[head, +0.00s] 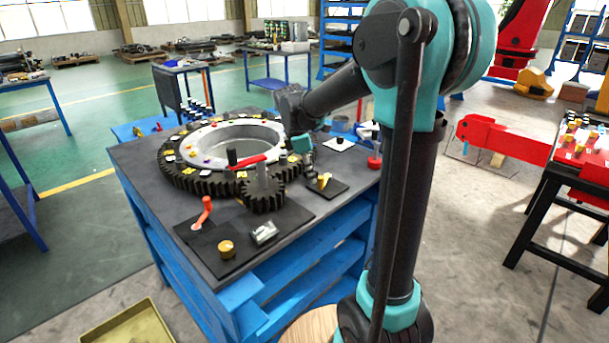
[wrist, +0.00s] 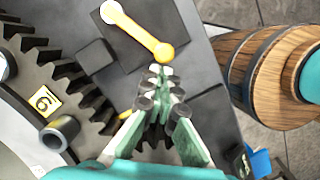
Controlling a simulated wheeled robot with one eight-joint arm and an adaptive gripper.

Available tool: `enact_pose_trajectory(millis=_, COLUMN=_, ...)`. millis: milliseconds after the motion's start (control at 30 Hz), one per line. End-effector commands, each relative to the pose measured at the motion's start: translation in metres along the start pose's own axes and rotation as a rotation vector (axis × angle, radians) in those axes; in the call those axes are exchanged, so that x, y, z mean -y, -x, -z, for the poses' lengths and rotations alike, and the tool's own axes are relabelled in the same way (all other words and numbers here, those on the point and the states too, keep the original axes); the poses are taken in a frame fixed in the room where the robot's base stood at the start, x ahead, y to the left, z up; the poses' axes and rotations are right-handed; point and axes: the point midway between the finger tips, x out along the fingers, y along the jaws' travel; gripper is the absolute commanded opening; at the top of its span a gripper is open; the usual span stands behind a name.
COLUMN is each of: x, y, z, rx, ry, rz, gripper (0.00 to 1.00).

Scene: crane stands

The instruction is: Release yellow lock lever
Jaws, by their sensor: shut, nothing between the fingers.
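The yellow lock lever (wrist: 136,30) shows in the wrist view as a slanting arm with a pale end at upper left and a round yellow end at lower right, over a dark square plate (wrist: 185,38). In the head view the yellow lever (head: 324,181) is small, on a dark plate at the table's right front. My gripper (wrist: 160,72) is shut and empty. Its fingertips are just below the lever's round end in the wrist view; I cannot tell whether they touch it. In the head view my gripper (head: 305,160) is just above and left of the lever.
A large toothed ring (head: 180,178) fills the table's back left. An orange lever (head: 206,209) and a yellow knob (head: 226,249) are at the front. A wooden barrel (wrist: 262,75) stands beside the table.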

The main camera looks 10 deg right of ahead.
Motion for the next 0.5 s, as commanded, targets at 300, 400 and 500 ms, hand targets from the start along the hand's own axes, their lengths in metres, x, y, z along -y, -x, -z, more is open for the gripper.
enact_pose_trajectory(millis=300, x=0.0001, y=0.0001, z=-0.0004, rx=0.0, ry=0.001, rz=0.0, gripper=0.0)
enact_pose_trajectory(millis=400, x=0.0006, y=0.0, z=-0.0009, rx=0.0, ry=0.007, rz=-0.002, gripper=0.0)
enact_pose_trajectory(millis=500, x=0.002, y=-0.0004, z=-0.0024, rx=0.0, ry=0.026, rz=-0.007, gripper=0.0)
